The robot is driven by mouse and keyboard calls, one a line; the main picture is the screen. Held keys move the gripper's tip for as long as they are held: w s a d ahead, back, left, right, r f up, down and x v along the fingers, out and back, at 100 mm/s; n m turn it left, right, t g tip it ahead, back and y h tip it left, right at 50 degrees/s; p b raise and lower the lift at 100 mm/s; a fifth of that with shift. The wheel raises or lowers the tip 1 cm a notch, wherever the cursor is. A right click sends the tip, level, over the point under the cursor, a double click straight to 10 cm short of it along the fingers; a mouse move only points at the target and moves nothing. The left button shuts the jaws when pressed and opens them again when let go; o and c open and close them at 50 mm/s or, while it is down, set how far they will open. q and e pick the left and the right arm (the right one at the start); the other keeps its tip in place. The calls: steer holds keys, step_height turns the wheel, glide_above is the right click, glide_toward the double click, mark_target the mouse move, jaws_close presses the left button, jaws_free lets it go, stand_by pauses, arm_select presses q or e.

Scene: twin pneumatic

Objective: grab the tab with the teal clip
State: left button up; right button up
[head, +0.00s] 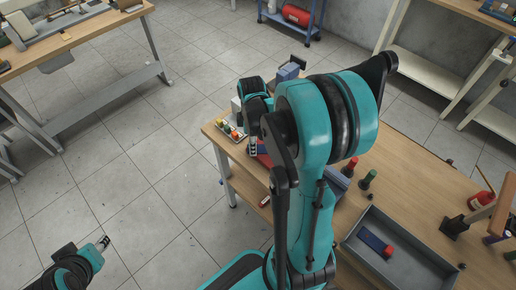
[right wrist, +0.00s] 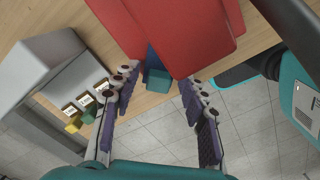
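A small teal clip (right wrist: 157,80) shows in the right wrist view, at the edge of a dark blue piece (right wrist: 151,58). The blue piece is mostly hidden behind a large red block-like part (right wrist: 180,35). My right gripper (right wrist: 160,88) is open, with its fingers apart on either side of the clip; no contact is visible. In the head view my right gripper (head: 253,145) is at the table's far left corner, partly hidden by my arm, beside a red thing (head: 264,158). My left gripper (head: 102,243) is at the lower left, over the floor, too small to judge.
On the wooden table (head: 425,185), a white tray (head: 237,137) holds small coloured pieces at the left corner. Red (head: 350,166) and green (head: 368,180) bottle-like items stand near a grey bin (head: 420,268) holding a blue-red piece.

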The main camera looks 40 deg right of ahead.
jaws_close()
steer(key=shift+r, duration=0.1)
